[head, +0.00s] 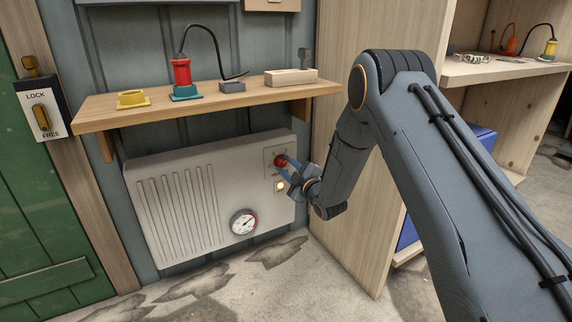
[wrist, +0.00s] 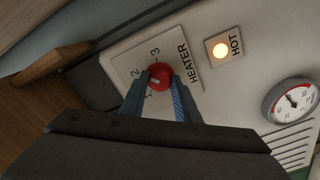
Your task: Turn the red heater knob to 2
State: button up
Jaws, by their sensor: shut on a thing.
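The red heater knob (head: 280,160) is on the upper right of the white wall heater (head: 180,225). In the wrist view, the knob (wrist: 161,75) sits on a plate (wrist: 180,55) marked HEATER, with numbers beside it. Its pale pointer mark faces left and slightly down, seemingly between 1 and 2 and nearer 2; the exact angle is hard to tell. My gripper (head: 285,168) is shut on the knob, with one finger on each side, as the wrist view also shows (wrist: 159,86). The fingers partly hide the plate.
A lit HOT lamp (wrist: 221,50) and a round gauge (head: 243,222) are on the heater near the knob. A wooden shelf (head: 215,103) with several small objects juts out above. A wooden cabinet side (head: 345,240) stands close to the right of my gripper.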

jog(key=shift+n+p, duration=0.45)
jog(key=shift+n, duration=0.65)
jog(key=o, duration=1)
jog(key=shift+o, duration=0.2)
jog(key=shift+d, duration=0.1)
jog(key=p+v, duration=0.2)
jog(key=v, duration=0.5)
jog(key=shift+s+d+p, duration=0.2)
jog(key=shift+s+p, duration=0.15)
